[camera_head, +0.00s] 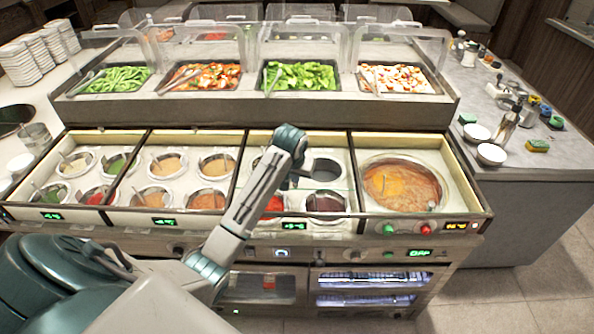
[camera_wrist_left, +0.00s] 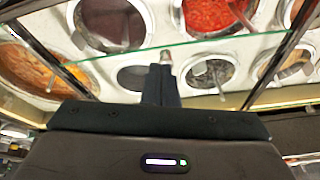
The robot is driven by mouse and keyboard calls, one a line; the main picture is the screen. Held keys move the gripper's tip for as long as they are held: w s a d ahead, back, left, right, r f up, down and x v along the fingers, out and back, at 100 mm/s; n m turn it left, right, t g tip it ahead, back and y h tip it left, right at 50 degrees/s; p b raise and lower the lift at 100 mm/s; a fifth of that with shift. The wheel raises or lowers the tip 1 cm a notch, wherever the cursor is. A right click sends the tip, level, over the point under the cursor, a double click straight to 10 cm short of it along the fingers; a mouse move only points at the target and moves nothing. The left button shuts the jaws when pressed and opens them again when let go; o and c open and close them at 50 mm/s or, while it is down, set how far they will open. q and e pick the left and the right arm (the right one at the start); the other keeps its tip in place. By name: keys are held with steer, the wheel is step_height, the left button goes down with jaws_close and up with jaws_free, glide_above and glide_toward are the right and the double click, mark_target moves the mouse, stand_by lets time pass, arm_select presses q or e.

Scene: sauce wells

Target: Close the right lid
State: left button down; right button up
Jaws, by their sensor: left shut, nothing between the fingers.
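The row of sauce wells has a clear glass lid over its right part; its greenish edge (camera_wrist_left: 200,40) crosses the left wrist view, and I cannot tell how far open it stands. My left gripper (camera_head: 297,180) is over the third section of the counter, with its fingers together and nothing between them. In the left wrist view its dark fingers (camera_wrist_left: 163,82) reach to the glass edge; whether they touch it is unclear. My left arm hides part of the third section. My right gripper is not in view.
A large orange soup well (camera_head: 402,187) is in the rightmost section, and a dark sauce well (camera_head: 326,204) is just left of it. Salad trays under clear sneeze guards (camera_head: 398,50) stand behind. A side counter (camera_head: 550,165) with bowls is at the right.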

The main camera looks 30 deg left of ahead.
arm_select(q)
steer(key=w+a+r+n, duration=0.1)
steer(key=w+a+r, duration=0.3)
steer(key=w+r, duration=0.2)
steer(key=p+x, duration=0.1)
steer(key=x, duration=0.2)
steer(key=p+x, duration=0.1)
steer(key=x, duration=0.1)
steer(key=p+x, duration=0.1)
steer(key=x, duration=0.2)
steer(key=shift+w+d+f, duration=0.15)
steer(key=shift+w+f, duration=0.1)
steer(key=shift+w, duration=0.15)
steer(key=s+f+p, duration=0.1)
steer(key=s+d+p, duration=0.1)
steer(key=p, duration=0.1)
steer(key=shift+s+f, duration=0.4)
steer(key=shift+s+d+f, duration=0.1)
steer(key=shift+s+d, duration=0.05)
steer(key=shift+s, duration=0.05)
steer(key=shift+s+p, duration=0.1)
steer(key=shift+p, duration=0.2)
steer(key=shift+f, duration=0.1)
steer(key=shift+f, duration=0.1)
